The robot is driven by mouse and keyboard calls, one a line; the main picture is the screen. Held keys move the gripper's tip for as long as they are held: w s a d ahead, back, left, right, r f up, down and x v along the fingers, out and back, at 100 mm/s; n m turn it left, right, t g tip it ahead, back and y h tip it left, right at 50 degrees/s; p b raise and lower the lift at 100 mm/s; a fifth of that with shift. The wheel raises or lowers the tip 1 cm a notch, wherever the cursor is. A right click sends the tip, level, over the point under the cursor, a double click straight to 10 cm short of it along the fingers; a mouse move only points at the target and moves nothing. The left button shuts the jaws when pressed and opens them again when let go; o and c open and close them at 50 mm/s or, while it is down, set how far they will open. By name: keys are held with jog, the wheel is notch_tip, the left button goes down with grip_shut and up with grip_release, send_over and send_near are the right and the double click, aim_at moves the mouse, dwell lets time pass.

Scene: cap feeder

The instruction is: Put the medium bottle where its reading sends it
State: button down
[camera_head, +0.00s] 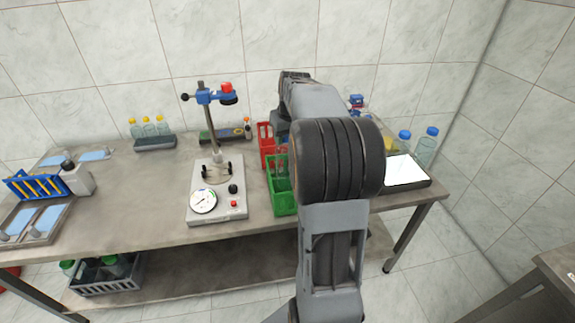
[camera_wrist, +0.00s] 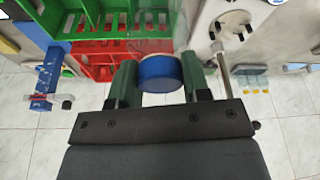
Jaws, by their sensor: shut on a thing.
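My gripper (camera_wrist: 158,74) is shut on a bottle with a blue cap (camera_wrist: 160,68) in the wrist view. The cap sits between the two fingers; the bottle's body is mostly hidden, and I cannot tell its size. Behind it are a red crate (camera_wrist: 100,62) and a green crate (camera_wrist: 75,18). In the head view, my arm hides the fingers. The red crate (camera_head: 266,141) and green crate (camera_head: 284,203) stand left of the arm. A tester with a round dial (camera_head: 203,201) stands left of them; its reading is too small to tell.
Two blue-capped bottles (camera_head: 430,140) stand at the right, near a white panel (camera_head: 404,171). Several yellow-capped bottles (camera_head: 149,127) stand at the back left. A blue rack (camera_head: 34,186) is at the far left. The table (camera_head: 130,205) is bare left of the tester.

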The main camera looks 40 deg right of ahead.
aim_at(286, 162)
notch_tip(286, 162, down, 10)
jog(key=shift+r, duration=0.1)
dwell(0.4)
jog(key=c, duration=0.6)
grip_release()
jog(key=shift+f, duration=0.2)
jog(key=shift+r, duration=0.1)
